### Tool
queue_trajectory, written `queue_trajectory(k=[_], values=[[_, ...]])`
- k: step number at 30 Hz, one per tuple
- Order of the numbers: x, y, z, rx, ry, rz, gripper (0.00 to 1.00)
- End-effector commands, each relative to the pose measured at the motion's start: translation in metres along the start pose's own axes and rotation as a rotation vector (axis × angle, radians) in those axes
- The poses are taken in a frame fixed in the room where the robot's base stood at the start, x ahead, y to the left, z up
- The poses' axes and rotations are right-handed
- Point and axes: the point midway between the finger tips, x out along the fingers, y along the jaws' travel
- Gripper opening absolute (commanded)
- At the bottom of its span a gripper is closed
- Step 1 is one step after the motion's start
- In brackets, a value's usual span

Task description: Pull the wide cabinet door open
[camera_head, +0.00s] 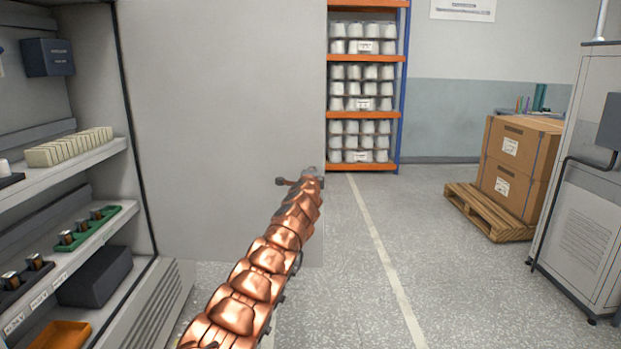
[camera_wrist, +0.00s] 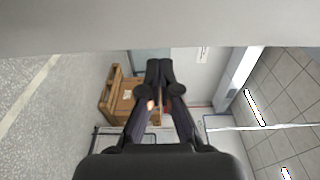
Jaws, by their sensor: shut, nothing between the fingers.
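The wide cabinet door (camera_head: 215,120) is a plain grey panel standing swung out from the cabinet (camera_head: 138,160), whose shelves lie exposed at left. In the wrist view a grey surface across the top (camera_wrist: 150,25) appears to be this door. My gripper (camera_head: 313,172) is at the end of the copper arm, in front of the door's right part near its free edge; its fingers are hard to make out there. In the wrist view my gripper (camera_wrist: 159,66) is shut and empty, its fingertips just below the grey surface. I cannot tell whether they touch it. No handle is clearly visible.
Cabinet shelves hold pale blocks (camera_head: 70,147), green trays (camera_head: 90,228) and an orange bin (camera_head: 60,334). An orange-and-blue rack (camera_head: 366,57) stands behind. Cartons (camera_head: 520,160) on a pallet (camera_head: 488,212) and a grey machine (camera_head: 585,210) stand right. The middle floor is clear.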

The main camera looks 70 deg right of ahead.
Motion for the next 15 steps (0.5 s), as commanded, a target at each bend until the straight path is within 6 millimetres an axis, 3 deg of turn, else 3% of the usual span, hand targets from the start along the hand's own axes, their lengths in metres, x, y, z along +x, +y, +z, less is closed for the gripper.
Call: queue_trajectory(k=[15], values=[[-0.0094, 0.0023, -0.0027, 0.006, 0.005, 0.002, 0.0]])
